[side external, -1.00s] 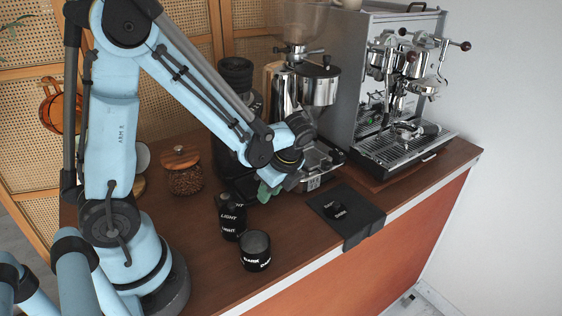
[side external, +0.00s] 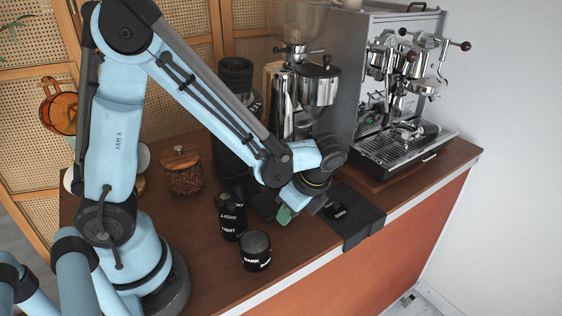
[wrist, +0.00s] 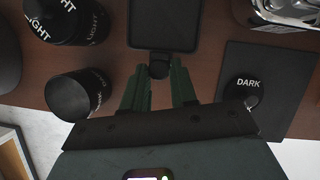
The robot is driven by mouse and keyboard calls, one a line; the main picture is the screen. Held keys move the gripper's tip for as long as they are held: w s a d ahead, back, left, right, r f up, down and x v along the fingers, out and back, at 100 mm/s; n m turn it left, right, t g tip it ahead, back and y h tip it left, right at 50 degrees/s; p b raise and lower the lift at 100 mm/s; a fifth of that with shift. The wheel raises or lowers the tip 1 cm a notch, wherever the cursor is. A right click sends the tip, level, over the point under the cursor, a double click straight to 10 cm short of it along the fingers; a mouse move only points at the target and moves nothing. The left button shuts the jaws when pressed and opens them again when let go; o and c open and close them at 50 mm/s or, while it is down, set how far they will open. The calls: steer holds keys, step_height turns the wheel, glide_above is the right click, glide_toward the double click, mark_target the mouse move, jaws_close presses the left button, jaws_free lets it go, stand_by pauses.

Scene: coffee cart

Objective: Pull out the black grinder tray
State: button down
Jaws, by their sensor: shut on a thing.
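The black grinder tray (wrist: 165,25) shows at the top middle of the wrist view, with a short dark handle on its near end. My gripper (wrist: 159,75) has its green fingers shut on that handle. In the side view my gripper (side external: 285,214) is low over the counter, in front of the black grinder (side external: 236,120). Part of the dark tray (side external: 262,206) shows beside the fingers there; my wrist hides the rest. I cannot tell whether its far end is still inside the grinder.
A black mat (side external: 365,212) with a DARK-labelled item (wrist: 243,90) lies to the right. The chrome grinder (side external: 317,88) and espresso machine (side external: 400,110) stand behind.

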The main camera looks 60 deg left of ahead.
steer(key=shift+s, duration=0.1)
steer(key=c, duration=0.9)
jaws_free()
steer(key=v, duration=1.2)
steer(key=s+a+n+t+h, duration=0.2)
steer(key=a+n+t+h, duration=0.2)
steer(key=n+t, duration=0.4)
steer(key=a+n, duration=0.1)
steer(key=n, duration=0.6)
steer(key=shift+s+a, duration=0.25)
steer(key=shift+s, duration=0.15)
